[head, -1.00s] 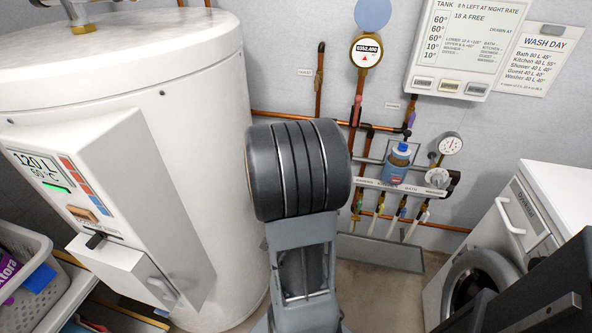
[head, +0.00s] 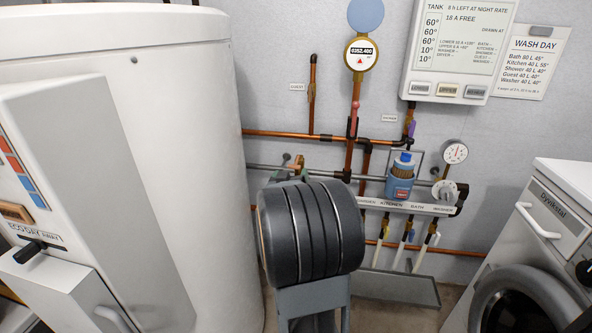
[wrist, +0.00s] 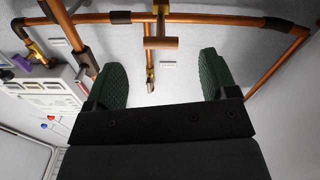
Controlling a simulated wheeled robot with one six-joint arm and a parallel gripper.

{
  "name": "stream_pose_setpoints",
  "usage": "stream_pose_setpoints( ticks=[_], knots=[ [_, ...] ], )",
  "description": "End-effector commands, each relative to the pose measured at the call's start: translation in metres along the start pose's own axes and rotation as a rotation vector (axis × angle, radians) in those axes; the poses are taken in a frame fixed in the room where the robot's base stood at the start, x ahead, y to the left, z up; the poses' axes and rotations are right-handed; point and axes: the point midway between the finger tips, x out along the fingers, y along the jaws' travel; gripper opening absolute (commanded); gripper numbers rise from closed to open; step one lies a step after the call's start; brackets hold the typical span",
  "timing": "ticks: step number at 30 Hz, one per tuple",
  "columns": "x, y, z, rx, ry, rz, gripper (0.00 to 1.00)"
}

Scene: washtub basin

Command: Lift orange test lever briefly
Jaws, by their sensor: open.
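My gripper (wrist: 162,72) is open in the wrist view, with its two green fingers apart and nothing between their pads. A short copper-orange crossbar (wrist: 161,43) shows ahead of the gap between the fingers; it looks like the test lever, but I cannot be sure. In the head view a small orange-brown piece (head: 299,162), possibly the same lever, shows just above my dark wrist, by the grey pipe. My arm hides most of the gripper there. I cannot tell whether the fingers touch the lever.
Copper pipes (head: 275,133) run along the wall, with a round meter (head: 361,55) above. A blue bottle-like container (head: 400,180) stands right of my arm. The white tank (head: 190,180) is close on the left; the washing machine (head: 560,215) is on the right.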

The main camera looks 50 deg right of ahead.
Motion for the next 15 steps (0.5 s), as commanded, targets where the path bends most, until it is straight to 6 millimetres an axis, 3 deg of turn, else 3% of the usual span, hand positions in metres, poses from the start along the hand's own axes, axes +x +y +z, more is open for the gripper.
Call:
stream_pose_setpoints(
  ticks=[6, 15],
  knots=[
    [0.039, 0.000, 0.003, 0.000, -0.001, 0.002, 0.79],
    [0.068, 0.000, 0.002, -0.001, -0.001, 0.000, 0.79]
  ],
)
